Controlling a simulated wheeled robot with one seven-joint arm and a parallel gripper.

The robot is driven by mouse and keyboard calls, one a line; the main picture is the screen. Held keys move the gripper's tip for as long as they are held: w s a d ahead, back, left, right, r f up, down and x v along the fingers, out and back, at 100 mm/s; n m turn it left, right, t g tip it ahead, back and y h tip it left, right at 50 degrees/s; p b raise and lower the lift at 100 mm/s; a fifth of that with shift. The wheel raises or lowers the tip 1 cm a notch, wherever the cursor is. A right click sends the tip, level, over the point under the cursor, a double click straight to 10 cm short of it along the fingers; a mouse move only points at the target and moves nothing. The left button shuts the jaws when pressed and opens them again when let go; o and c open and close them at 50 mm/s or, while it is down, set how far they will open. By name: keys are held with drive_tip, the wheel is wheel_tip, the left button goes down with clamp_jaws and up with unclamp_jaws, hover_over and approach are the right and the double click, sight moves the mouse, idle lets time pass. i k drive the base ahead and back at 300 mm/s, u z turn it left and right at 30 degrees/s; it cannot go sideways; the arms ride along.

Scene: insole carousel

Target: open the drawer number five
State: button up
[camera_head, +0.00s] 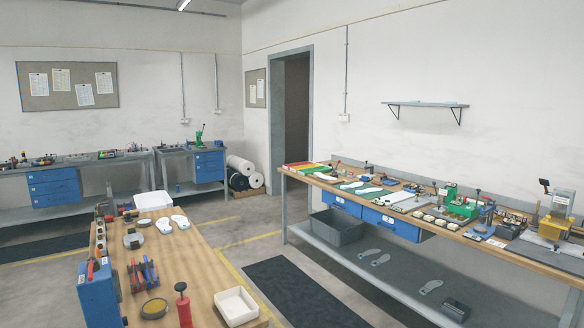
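Blue drawers show on several benches, all looking shut. The right workbench has two blue drawers side by side under its top, a left one (341,203) and a right one (390,223). The far left bench holds a stack of three blue drawers, with an upper (52,176), a middle (54,187) and a lower one (56,198). My gripper is not in view.
A wooden table (195,262) with tools, insoles and a white tray (236,306) stands in the near left. A dark floor mat (292,290) lies in front of the right workbench (470,243). A grey bin (337,228) sits on its lower shelf. The floor between is clear.

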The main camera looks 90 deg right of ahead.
sight(206, 164)
drive_tip(key=z, duration=3.75)
drive_tip(key=i, duration=3.65)
drive_tip(key=u, duration=1.95)
drive_tip(key=i, duration=2.7)
